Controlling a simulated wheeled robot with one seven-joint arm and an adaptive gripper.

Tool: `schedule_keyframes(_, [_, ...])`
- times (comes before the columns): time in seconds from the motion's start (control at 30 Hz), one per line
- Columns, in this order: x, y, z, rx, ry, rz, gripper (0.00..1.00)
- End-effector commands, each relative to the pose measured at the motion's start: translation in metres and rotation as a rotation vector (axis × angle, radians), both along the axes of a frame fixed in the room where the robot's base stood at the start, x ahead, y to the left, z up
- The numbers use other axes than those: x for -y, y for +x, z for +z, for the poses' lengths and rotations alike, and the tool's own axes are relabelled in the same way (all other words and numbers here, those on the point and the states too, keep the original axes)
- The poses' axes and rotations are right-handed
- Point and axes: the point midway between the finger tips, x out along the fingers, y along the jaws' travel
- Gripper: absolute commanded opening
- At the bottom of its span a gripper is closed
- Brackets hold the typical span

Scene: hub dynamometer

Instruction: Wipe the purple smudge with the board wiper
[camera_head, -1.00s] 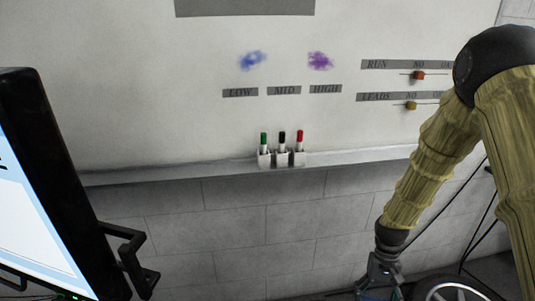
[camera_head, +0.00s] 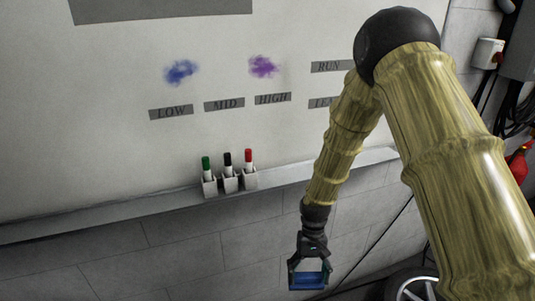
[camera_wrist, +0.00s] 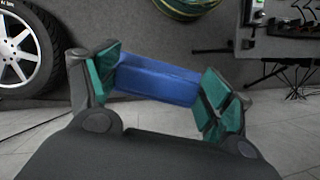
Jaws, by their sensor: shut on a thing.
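The purple smudge (camera_head: 263,66) is on the whiteboard (camera_head: 120,70), above the HIGH label. My gripper (camera_head: 309,278) is below the board's ledge, in front of the lower wall, and apart from the board. It is shut on a blue block, the board wiper (camera_head: 311,281). In the wrist view the wiper (camera_wrist: 157,80) lies across between the green-padded fingers of my gripper (camera_wrist: 160,82). The wiper's far side is hidden.
A blue smudge (camera_head: 181,72) is left of the purple one. Green, black and red markers (camera_head: 228,160) stand in holders on the ledge (camera_head: 110,218). A wheel (camera_head: 412,287) is at lower right. A red extinguisher (camera_head: 519,165) is at the right edge.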

Motion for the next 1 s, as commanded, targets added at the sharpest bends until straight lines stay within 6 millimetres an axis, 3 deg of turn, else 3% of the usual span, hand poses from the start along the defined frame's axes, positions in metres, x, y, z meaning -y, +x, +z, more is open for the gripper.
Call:
schedule_keyframes(0.2, [-0.06,0.034,0.06,0.177,0.175,-0.037,0.61])
schedule_keyframes(0.4, [-0.102,0.067,0.122,0.363,0.347,-0.082,0.61])
schedule_keyframes(0.77, [-0.141,0.108,0.233,0.655,0.574,-0.159,0.61])
schedule_keyframes(1.0, [-0.151,0.131,0.322,0.86,0.693,-0.227,0.61])
